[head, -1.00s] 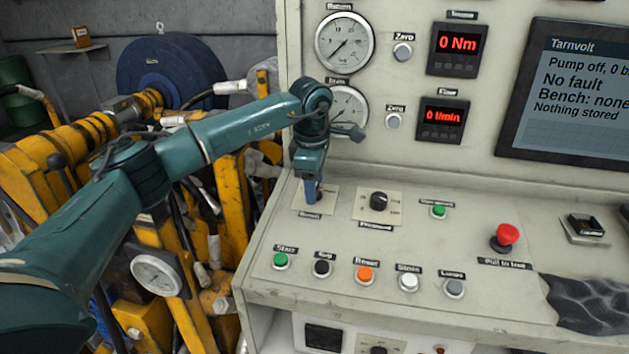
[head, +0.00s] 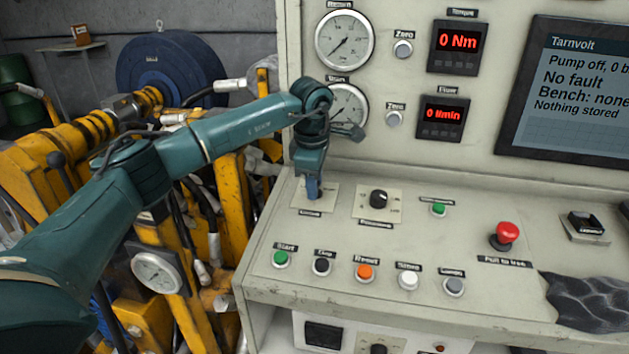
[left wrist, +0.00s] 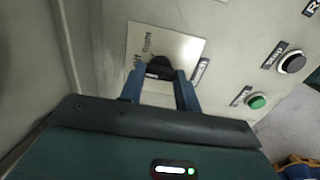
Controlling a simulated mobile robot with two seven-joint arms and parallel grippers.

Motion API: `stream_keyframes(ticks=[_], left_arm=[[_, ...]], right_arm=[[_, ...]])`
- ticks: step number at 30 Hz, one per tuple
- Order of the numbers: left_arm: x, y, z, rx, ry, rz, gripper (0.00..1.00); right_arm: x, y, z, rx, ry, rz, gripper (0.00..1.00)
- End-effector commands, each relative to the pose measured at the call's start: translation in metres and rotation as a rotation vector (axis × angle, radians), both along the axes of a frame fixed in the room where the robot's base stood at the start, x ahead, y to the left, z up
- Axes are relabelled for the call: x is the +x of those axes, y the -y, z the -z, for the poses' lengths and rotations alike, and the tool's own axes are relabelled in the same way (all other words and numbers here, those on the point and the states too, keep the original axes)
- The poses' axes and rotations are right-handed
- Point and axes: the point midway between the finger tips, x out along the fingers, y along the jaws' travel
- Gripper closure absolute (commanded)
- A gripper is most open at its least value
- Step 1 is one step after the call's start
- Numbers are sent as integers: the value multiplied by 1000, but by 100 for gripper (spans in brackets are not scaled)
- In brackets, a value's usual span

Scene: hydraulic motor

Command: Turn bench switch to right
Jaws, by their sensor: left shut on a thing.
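The bench switch is a black rotary knob (left wrist: 160,67) on a pale square plate (left wrist: 193,47), seen in the left wrist view. In the head view its plate (head: 328,197) shows at the left end of the sloping console, and my gripper hides the knob. My left gripper (head: 313,192) points down onto this plate. In the left wrist view its two blue fingers (left wrist: 160,80) are shut on the knob, one on each side. I cannot tell clearly which way the knob points. My right gripper is not in view.
A second black knob (head: 378,198) sits on a plate to the right. A row of push buttons, with a green one (head: 280,259) at its left end, runs along the front. A red mushroom button (head: 507,233) and a dark cloth (head: 590,300) are further right. The screen (head: 570,100) reads "Bench: none".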

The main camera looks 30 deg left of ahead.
Motion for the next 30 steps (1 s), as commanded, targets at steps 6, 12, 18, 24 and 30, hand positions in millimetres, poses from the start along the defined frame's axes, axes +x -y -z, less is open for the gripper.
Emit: stream_keyframes(ticks=[6, 12, 18, 24, 30], left_arm=[[0, 0, -1, 8, -2, 50, 90], [0, 0, -1, 26, -7, 171, 90], [1, 0, -1, 49, -13, 339, 90], [1, 0, -1, 75, -21, 505, 90], [1, 0, -1, 95, -25, 642, 90]], right_arm=[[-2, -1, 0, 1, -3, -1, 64], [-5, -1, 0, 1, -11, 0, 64], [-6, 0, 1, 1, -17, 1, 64], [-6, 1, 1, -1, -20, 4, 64], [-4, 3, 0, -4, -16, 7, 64]])
